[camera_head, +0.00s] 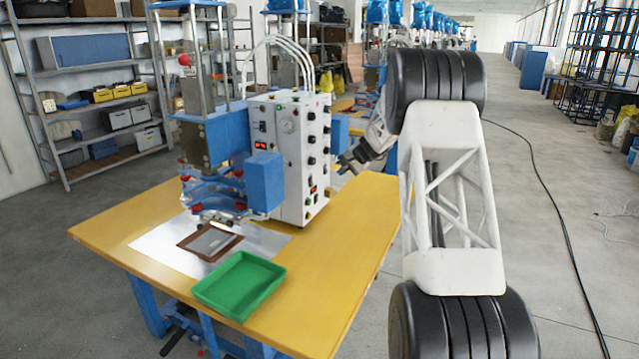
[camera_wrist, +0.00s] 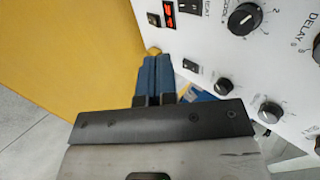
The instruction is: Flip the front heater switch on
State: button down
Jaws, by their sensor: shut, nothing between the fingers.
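The white control box (camera_head: 290,150) stands on the yellow table, with black knobs and a lit red display on its right face. In the wrist view its panel (camera_wrist: 220,50) fills the upper right. A small black switch (camera_wrist: 153,18) sits beside the lit red display (camera_wrist: 168,10), near lettering reading HEAT. Another dark switch (camera_wrist: 191,66) lies lower on the panel. I cannot tell which is the front heater switch, or its position. My gripper (camera_wrist: 153,56) is shut and empty, its blue fingertips just below the display and close to the panel. In the head view my gripper (camera_head: 343,166) is right of the box.
Knobs (camera_wrist: 244,18) stick out from the panel right of my fingers. A blue and grey press (camera_head: 215,140) stands left of the box. A green tray (camera_head: 240,285) and a brown frame (camera_head: 190,241) lie in front. The table's right part (camera_head: 350,235) is clear.

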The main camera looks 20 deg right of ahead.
aim_at(311, 182)
jog(key=shift+f, duration=0.1)
jog(key=shift+w+a+r+x, duration=0.25)
jog(key=shift+r+x, duration=0.1)
jog(key=shift+x, duration=1.8)
jog(key=shift+w+a+r+x, duration=0.25)
jog(key=shift+r+x, duration=0.05)
jog(key=shift+x, duration=1.85)
jog(key=shift+w+a+r+x, duration=0.25)
jog(key=shift+r+x, duration=0.1)
jog(key=shift+x, duration=1.85)
jog(key=shift+w+a, duration=0.15)
jog(key=shift+r, duration=0.2)
